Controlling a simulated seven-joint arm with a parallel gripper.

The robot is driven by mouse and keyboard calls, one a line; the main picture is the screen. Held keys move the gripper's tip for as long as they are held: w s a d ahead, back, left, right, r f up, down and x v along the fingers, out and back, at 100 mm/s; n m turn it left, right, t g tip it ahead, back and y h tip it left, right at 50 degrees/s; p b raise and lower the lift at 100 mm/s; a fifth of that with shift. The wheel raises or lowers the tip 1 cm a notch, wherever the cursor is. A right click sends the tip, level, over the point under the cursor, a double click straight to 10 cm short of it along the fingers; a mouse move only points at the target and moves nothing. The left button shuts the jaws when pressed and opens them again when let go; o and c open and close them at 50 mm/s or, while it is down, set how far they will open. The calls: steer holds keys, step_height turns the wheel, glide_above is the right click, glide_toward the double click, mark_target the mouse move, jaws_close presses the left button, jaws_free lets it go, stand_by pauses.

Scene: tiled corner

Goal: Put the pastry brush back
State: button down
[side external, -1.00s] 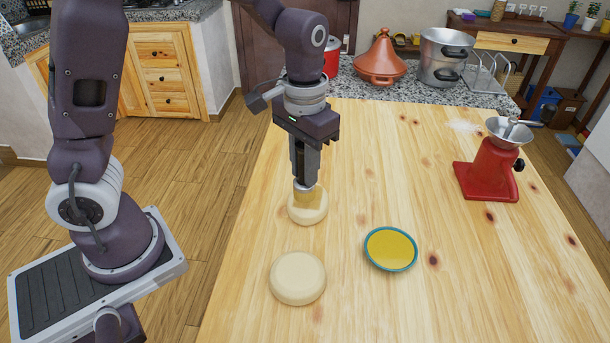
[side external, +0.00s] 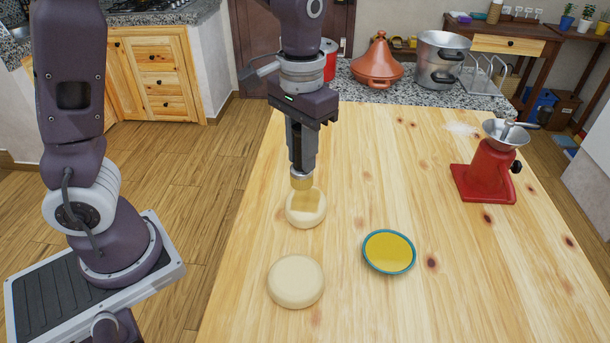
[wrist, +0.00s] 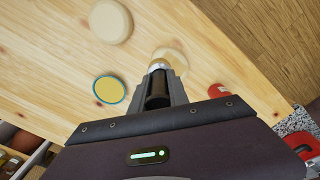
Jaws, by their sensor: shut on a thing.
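My gripper (side external: 302,168) is shut on the pastry brush (side external: 302,182), which points down with its pale yellow bristles. The dark handle (wrist: 158,88) shows between the fingers in the wrist view. The bristles are at or just above a round dough piece (side external: 306,214); I cannot tell if they touch. This dough has a yellowish patch on top. A second, plain round dough (side external: 295,281) lies nearer the camera. A blue-rimmed bowl of yellow liquid (side external: 389,252) stands to the right. It also shows in the wrist view (wrist: 109,90).
A red grinder with a metal funnel (side external: 487,170) stands at the right of the wooden table (side external: 480,270). A tagine (side external: 377,62) and a steel pot (side external: 440,60) stand on the back counter. A small red thing (wrist: 219,90), partly hidden, shows in the wrist view; its kind is unclear.

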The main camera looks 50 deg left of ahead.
steer(key=w+d+f, duration=0.1)
steer(key=w+d, duration=0.1)
steer(key=w, duration=0.7)
steer(key=w+d, duration=0.2)
steer(key=w, duration=0.7)
steer(key=shift+m, duration=0.4)
steer(key=f, duration=0.7)
steer(key=w+f, duration=0.1)
steer(key=f, duration=0.2)
steer(key=shift+f, duration=0.25)
steer(key=shift+f, duration=0.15)
steer(key=c, duration=1.3)
jaws_free()
steer(key=shift+o, duration=0.2)
